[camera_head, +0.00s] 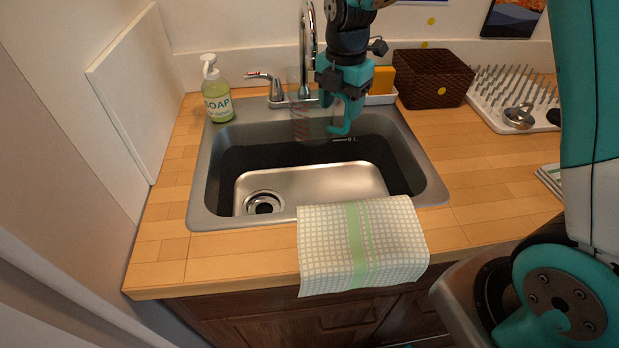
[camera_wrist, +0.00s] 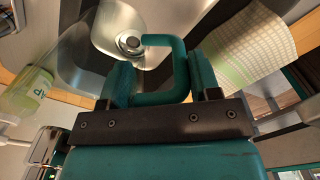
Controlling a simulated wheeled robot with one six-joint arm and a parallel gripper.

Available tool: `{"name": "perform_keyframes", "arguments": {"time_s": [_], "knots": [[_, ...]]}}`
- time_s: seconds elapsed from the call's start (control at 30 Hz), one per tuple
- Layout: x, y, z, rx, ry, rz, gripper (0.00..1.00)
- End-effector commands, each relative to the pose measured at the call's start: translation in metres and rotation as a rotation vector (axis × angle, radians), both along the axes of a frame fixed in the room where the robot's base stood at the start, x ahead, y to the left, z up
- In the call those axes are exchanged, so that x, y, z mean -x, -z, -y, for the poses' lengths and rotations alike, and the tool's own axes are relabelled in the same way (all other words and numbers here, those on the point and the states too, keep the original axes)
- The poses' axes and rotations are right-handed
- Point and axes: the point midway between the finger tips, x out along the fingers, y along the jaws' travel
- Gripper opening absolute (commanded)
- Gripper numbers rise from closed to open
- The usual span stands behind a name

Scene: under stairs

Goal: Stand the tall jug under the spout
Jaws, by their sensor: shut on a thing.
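The tall jug (camera_head: 308,122) is clear, with red marks on its side and a teal handle (camera_head: 352,118). It looks roughly upright, over the back of the sink, in front of the tap. My gripper (camera_head: 343,93) is shut on the handle from above; the wrist view shows the handle (camera_wrist: 165,42) between the fingers (camera_wrist: 163,82). The chrome spout (camera_head: 309,38) rises behind the jug and curves at the top, beside my arm. The jug's clear wall is faint, so I cannot tell whether its mouth lies right below the spout's end or whether its base touches anything.
The steel sink (camera_head: 213,165) has a drain (camera_head: 263,203) at front left. A soap bottle (camera_head: 217,95) stands at its back left, and a tap lever (camera_head: 272,84) beside the spout. A towel (camera_head: 362,245) hangs over the front edge. A basket (camera_head: 432,77) and drying rack (camera_head: 500,98) stand right.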

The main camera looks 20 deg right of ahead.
Motion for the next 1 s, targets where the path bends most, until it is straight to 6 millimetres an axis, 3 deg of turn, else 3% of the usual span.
{"name": "perform_keyframes", "arguments": {"time_s": [0.67, 1.0], "knots": [[0.000, 0.073, -0.001, 0.000, -0.002, -0.004, 0.14], [0.001, 0.127, -0.001, 0.001, -0.002, -0.004, 0.14]]}}
